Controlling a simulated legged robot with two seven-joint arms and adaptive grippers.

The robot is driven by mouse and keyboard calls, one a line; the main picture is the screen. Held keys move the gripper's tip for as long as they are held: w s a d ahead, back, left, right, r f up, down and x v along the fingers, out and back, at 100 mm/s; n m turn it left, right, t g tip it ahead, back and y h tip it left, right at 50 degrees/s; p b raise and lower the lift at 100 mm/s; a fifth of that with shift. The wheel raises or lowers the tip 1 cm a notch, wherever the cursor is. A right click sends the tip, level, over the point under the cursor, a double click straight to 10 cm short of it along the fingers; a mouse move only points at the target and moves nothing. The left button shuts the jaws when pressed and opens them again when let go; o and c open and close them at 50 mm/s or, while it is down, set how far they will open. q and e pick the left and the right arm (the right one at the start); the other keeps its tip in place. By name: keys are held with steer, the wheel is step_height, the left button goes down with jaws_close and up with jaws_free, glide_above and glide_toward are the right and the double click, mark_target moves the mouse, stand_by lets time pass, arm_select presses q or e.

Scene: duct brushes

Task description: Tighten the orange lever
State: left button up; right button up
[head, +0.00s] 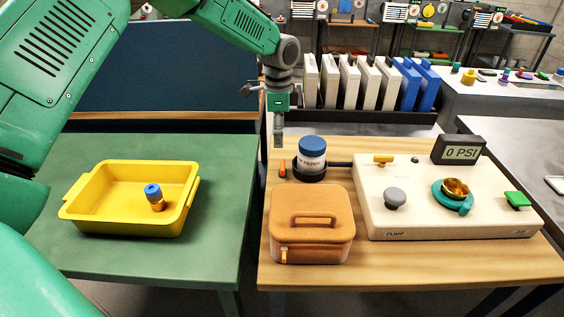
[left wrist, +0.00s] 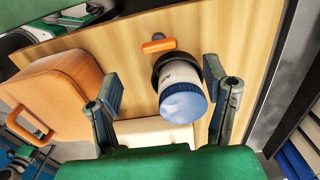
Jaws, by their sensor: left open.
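The orange lever (head: 282,168) is small and stands upright on the wooden table, just left of the filter's dark base. It also shows in the left wrist view (left wrist: 158,46), beside the dark ring. The filter (head: 312,160) is a white canister with a blue cap; in the left wrist view (left wrist: 180,85) it shows between my open fingers. My left gripper (head: 278,138) points down above and behind the lever, apart from it, open and empty. My right gripper is not in view.
A brown case (head: 312,225) with a handle stands in front of the filter. A cream pump unit (head: 445,210) with a "0 PSI" display (head: 458,150) is at right. A yellow tray (head: 100,205) holding a blue-capped fitting (head: 154,196) is on the green table. White and blue panels stand behind.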

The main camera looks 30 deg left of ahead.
mark_target(283, 164)
arm_select(q)
steer(key=f, duration=0.3)
steer(key=d+f, duration=0.1)
steer(key=f, duration=0.2)
steer(key=d+f, duration=0.1)
steer(key=f, duration=0.2)
steer(key=shift+w+f+b, duration=0.1)
steer(key=shift+f+b, duration=0.15)
steer(key=shift+b, duration=0.1)
steer(key=shift+w+a+f, duration=0.1)
steer(key=shift+a+f, duration=0.35)
steer(key=shift+f, duration=0.1)
steer(key=shift+a+f, duration=0.2)
steer(key=shift+a, duration=0.15)
steer(key=shift+d+r, duration=0.15)
steer(key=shift+d, duration=0.2)
steer(key=c, duration=1.1)
steer(key=shift+d, duration=0.15)
steer(key=shift+c, duration=0.3)
steer(key=o, duration=1.2)
steer(key=shift+c, duration=0.2)
